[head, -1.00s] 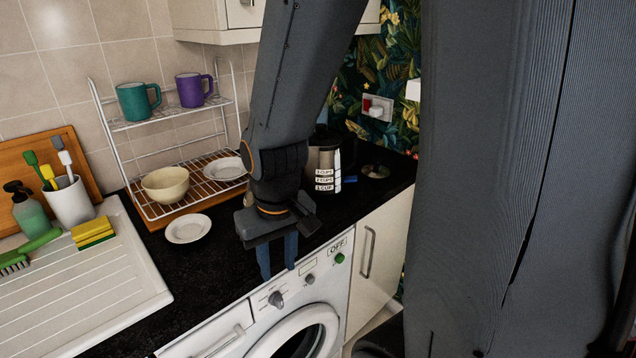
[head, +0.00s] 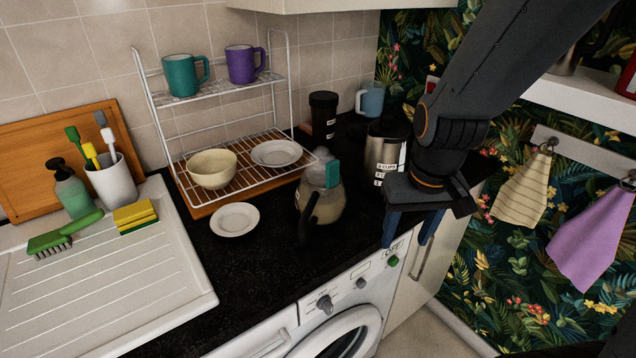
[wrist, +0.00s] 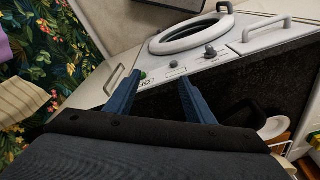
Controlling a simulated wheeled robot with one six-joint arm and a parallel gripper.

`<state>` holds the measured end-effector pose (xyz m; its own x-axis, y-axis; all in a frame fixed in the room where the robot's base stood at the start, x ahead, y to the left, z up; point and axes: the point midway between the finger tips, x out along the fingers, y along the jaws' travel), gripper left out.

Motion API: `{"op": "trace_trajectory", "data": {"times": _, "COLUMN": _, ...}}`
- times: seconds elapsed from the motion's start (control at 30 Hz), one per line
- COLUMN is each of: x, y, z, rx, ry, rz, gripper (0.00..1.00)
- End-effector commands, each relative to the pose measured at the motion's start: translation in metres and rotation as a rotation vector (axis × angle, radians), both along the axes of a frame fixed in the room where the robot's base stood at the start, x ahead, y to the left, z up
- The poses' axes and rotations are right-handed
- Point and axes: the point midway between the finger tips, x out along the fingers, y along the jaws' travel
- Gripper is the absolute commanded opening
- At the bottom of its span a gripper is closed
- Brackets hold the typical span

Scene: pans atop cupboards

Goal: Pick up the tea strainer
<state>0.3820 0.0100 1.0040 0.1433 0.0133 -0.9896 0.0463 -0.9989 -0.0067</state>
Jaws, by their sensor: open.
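I cannot make out a tea strainer for certain in either view now. My gripper (head: 410,238) is open and empty, with its blue fingers pointing down by the counter's front edge, above the washing machine's right end. It also shows in the wrist view (wrist: 160,80), its fingers apart over the machine's front and the counter edge. My arm hides part of the counter's right end, behind the steel measuring jug (head: 385,152).
A glass jug with a teal part (head: 322,192) stands left of my gripper. A saucer (head: 235,219), a dish rack (head: 200,192) with a cream bowl (head: 212,168), and mugs above are further left. The dark counter (head: 250,265) is clear in front.

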Motion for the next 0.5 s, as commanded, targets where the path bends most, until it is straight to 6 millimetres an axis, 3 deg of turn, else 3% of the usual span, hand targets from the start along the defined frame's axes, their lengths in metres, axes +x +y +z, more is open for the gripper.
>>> {"op": "trace_trajectory", "data": {"times": 0.1, "x": 0.05, "y": 0.031, "z": 0.036, "rx": 0.021, "ry": -0.075, "rz": 0.16, "gripper": 0.48}}
{"op": "trace_trajectory", "data": {"times": 0.23, "x": 0.096, "y": 0.079, "z": 0.084, "rx": 0.048, "ry": -0.163, "rz": 0.361, "gripper": 0.48}}
{"op": "trace_trajectory", "data": {"times": 0.37, "x": 0.12, "y": 0.113, "z": 0.117, "rx": 0.067, "ry": -0.225, "rz": 0.501, "gripper": 0.48}}
{"op": "trace_trajectory", "data": {"times": 0.5, "x": 0.128, "y": 0.127, "z": 0.12, "rx": 0.073, "ry": -0.242, "rz": 0.548, "gripper": 0.48}}
